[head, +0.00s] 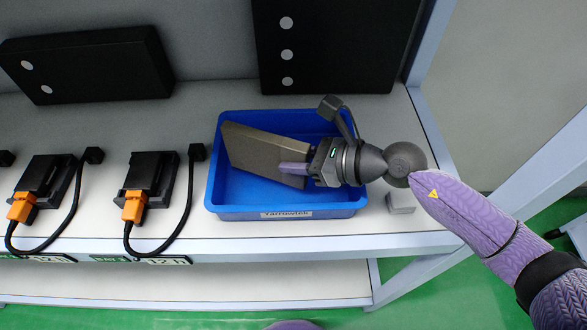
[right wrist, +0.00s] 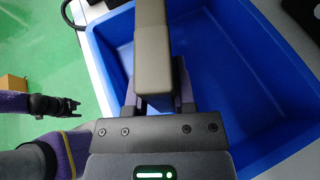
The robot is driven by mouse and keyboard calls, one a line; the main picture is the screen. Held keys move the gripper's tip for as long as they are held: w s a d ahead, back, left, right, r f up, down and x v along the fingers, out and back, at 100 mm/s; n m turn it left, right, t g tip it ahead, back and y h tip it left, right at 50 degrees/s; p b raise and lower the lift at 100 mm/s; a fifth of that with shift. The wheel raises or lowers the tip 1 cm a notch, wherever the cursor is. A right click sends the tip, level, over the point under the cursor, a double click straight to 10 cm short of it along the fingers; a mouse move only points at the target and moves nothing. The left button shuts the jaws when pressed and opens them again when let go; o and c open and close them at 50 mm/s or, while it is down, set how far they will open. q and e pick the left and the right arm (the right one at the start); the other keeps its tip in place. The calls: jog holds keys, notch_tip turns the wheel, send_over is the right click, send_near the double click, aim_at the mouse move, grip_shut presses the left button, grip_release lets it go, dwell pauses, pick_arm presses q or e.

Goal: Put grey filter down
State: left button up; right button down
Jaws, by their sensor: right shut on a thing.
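The grey filter (head: 262,152), a long grey-brown box, lies slantwise over the blue bin (head: 222,195) in the head view. My right gripper (head: 294,169) comes in from the right and is shut on the filter's near right end. The right wrist view shows the filter (right wrist: 152,50) between the two fingers (right wrist: 155,100), with the blue bin (right wrist: 215,50) around and below it. I cannot tell whether the filter touches the bin floor. My left gripper (right wrist: 68,107) shows small at the left of the right wrist view, away from the bin; its jaw opening is unclear.
The bin stands on a white shelf (head: 110,225) with a label on its front. Two black devices with orange plugs (head: 135,205) and cables stand left. Black boxes (head: 85,65) are behind. A small grey block (head: 400,202) sits right of the bin, near a shelf post (head: 432,125).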

notch_tip(320, 180, down, 4)
jog(key=shift+r+b, duration=0.1)
jog(key=shift+b, duration=0.5)
jog(key=shift+r, duration=0.1)
jog(key=shift+f, duration=0.2)
jog(key=shift+c, duration=2.2)
grip_release()
